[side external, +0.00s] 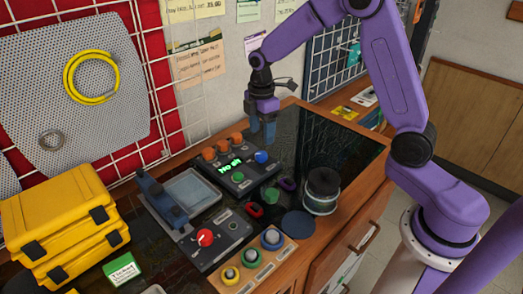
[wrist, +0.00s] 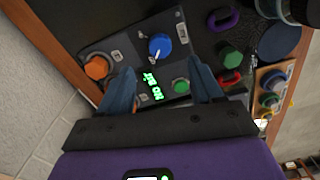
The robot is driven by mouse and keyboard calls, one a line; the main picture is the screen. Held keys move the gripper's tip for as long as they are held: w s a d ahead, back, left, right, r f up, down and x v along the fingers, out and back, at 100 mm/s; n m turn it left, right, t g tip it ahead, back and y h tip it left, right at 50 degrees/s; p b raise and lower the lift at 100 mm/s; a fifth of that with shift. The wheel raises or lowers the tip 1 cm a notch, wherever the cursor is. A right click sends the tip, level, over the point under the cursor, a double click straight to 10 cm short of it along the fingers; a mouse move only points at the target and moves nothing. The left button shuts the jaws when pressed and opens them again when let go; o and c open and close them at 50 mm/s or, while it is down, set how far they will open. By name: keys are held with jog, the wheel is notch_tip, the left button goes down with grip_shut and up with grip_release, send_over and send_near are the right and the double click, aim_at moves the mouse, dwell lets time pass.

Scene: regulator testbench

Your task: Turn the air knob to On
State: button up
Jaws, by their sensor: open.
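A dark control panel (side external: 243,185) on the bench carries a round blue knob (side external: 261,157) at its right corner. In the wrist view the blue knob (wrist: 160,47) shows a pale pointer; its labels are too small to read, so I cannot confirm which knob is air. Green lit text (side external: 231,165) and a green button (side external: 238,177) share the panel. My gripper (side external: 264,143) hangs above the panel near the blue knob, fingers downward. In the wrist view my gripper (wrist: 162,72) is open and empty, its fingertips apart and the knob beyond the gap between them.
A second panel with a red knob (side external: 205,238) stands in front, left of a red ring (side external: 254,210). Yellow cases (side external: 62,226) sit at left. The black benchtop behind the cylinder is clear.

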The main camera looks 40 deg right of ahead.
aim_at(261, 154)
notch_tip(261, 154, down, 8)
jog(key=shift+r, duration=0.15)
dwell(0.3)
jog(key=c, duration=1.1)
